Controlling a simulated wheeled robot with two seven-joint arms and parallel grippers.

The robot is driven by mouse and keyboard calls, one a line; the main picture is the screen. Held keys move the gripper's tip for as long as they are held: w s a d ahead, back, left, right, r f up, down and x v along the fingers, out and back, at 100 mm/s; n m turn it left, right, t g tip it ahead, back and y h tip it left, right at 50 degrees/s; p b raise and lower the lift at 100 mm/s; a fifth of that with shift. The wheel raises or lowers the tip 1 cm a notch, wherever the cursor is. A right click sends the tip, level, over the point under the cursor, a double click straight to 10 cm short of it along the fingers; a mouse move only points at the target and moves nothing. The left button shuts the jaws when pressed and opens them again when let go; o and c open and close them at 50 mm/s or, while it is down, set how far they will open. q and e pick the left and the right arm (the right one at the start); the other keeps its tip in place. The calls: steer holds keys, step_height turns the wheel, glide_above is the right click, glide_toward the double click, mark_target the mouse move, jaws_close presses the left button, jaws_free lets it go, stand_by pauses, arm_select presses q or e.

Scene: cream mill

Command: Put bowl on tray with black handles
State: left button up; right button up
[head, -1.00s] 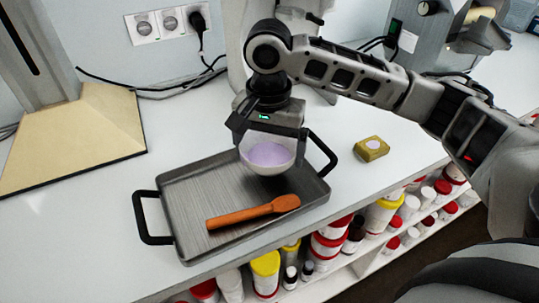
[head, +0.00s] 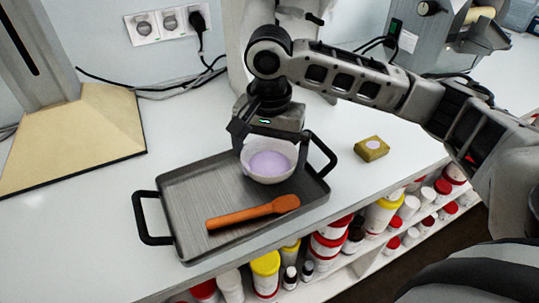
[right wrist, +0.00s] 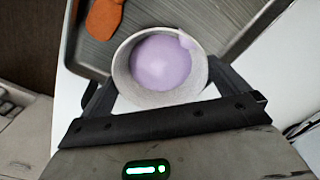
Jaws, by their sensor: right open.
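A white bowl (head: 247,158) with pale purple contents sits at the right end of the grey metal tray (head: 195,192) with black handles. In the right wrist view the bowl (right wrist: 122,88) lies between the fingers of my right gripper (right wrist: 160,92), over the tray (right wrist: 90,55). In the head view my right gripper (head: 266,138) is just above and behind the bowl, open. The fingertips are partly hidden by the bowl, and I cannot tell whether they touch it. My left gripper is not in view.
An orange wooden spoon (head: 252,211) lies on the tray in front of the bowl. A small yellow-brown block (head: 371,148) stands on the white counter (head: 390,130) to the right. Jars fill shelves below the counter's front edge.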

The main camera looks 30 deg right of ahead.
mark_target(270, 172)
arm_select(q)
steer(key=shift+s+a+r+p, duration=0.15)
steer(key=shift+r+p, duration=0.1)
steer(key=shift+p, duration=0.5)
arm_select(e)
step_height(270, 172, up, 11)
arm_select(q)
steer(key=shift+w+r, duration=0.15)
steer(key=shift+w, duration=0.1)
arm_select(e)
steer(key=shift+f, duration=0.15)
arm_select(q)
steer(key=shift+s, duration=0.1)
arm_select(e)
steer(key=shift+s, duration=0.1)
